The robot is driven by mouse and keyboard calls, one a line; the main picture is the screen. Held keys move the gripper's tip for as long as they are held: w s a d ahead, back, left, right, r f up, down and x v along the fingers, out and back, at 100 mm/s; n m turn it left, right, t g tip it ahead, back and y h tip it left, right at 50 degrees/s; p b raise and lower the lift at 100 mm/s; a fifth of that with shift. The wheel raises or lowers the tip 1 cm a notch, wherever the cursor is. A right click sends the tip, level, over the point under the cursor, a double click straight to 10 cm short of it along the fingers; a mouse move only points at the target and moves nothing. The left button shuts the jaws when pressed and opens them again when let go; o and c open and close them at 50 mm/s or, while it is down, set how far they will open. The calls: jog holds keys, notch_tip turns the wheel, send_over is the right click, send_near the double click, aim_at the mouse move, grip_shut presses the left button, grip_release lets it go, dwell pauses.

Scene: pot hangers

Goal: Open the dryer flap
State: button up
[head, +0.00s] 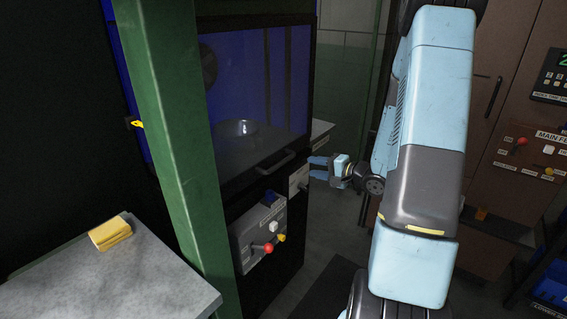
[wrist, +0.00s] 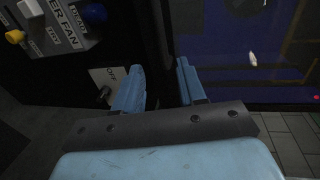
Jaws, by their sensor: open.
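The dryer flap (head: 255,95) is a large dark-framed pane with blue-tinted glass on the dryer's front, and it looks shut. Its bar handle (head: 274,164) runs along the lower edge. A round metal pot shows dimly behind the glass. My gripper (head: 316,168) is open and empty, just right of the handle and the flap's lower right corner. In the wrist view my open fingers (wrist: 160,82) point toward the dryer front. The blue glass of the flap (wrist: 235,60) lies to their right there. I cannot make out the handle in the wrist view.
A control panel (head: 262,235) with a red-knobbed lever is below the flap; it also shows in the wrist view (wrist: 50,25). A small switch plate (head: 298,179) is close to my gripper. A green post (head: 170,120) and grey table (head: 110,280) stand left. Brown cabinets (head: 520,150) are right.

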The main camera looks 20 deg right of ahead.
aim_at(286, 162)
jog(key=x, duration=1.3)
jog(key=shift+a, duration=0.1)
grip_shut()
